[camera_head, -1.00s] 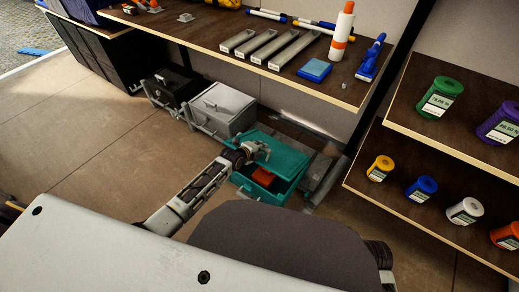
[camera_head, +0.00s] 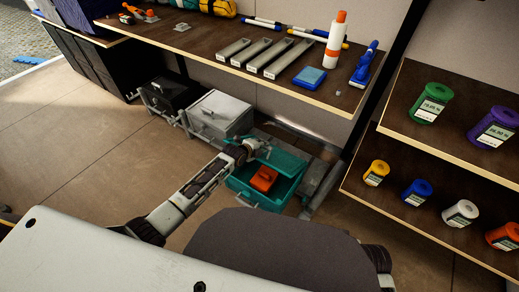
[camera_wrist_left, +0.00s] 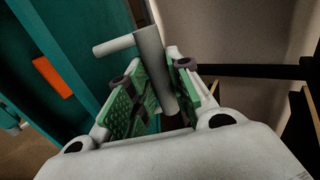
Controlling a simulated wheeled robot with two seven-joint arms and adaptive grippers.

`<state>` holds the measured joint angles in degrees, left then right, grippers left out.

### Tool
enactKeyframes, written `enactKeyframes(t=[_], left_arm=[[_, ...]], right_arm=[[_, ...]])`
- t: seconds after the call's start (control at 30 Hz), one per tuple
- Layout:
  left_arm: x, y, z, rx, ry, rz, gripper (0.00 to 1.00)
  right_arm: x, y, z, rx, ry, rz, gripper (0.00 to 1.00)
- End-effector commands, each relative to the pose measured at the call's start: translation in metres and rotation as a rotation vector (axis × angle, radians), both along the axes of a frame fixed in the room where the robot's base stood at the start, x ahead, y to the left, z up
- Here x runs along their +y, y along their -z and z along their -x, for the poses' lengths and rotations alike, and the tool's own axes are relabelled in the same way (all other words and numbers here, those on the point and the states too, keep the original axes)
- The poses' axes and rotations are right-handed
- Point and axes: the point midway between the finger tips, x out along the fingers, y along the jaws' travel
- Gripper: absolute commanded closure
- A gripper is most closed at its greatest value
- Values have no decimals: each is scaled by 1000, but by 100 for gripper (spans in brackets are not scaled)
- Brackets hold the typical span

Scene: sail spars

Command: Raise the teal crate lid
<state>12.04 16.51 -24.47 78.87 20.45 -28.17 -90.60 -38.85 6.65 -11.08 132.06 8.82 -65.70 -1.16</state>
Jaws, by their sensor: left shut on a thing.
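The teal crate (camera_head: 248,193) stands on the floor below the workbench with its lid (camera_head: 285,160) raised. An orange object (camera_head: 263,179) shows inside. My left gripper (camera_head: 259,147) is at the lid's upper edge. In the left wrist view, my left gripper (camera_wrist_left: 153,88) is shut on a grey bar handle (camera_wrist_left: 152,62), between its green finger pads. Teal surfaces and the orange object (camera_wrist_left: 52,78) show at the left of that view. The gripper hides part of the handle. My right gripper is not in view.
A grey crate (camera_head: 219,114) and a black crate (camera_head: 170,94) stand left of the teal one. The workbench (camera_head: 205,45) overhangs behind them. Shelves (camera_head: 437,190) with coloured spools stand at the right. The floor (camera_head: 90,150) at the left is clear.

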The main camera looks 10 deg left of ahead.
Motion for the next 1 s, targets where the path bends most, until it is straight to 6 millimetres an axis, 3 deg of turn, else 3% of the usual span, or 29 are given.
enactKeyframes(t=[0.3,0.73,1.0], left_arm=[[-5,-15,-14,-4,0,0,100],[-5,-17,-16,-6,0,1,100],[-9,-23,-29,-7,-1,2,100]], right_arm=[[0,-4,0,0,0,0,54],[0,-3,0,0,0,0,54],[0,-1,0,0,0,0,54]])
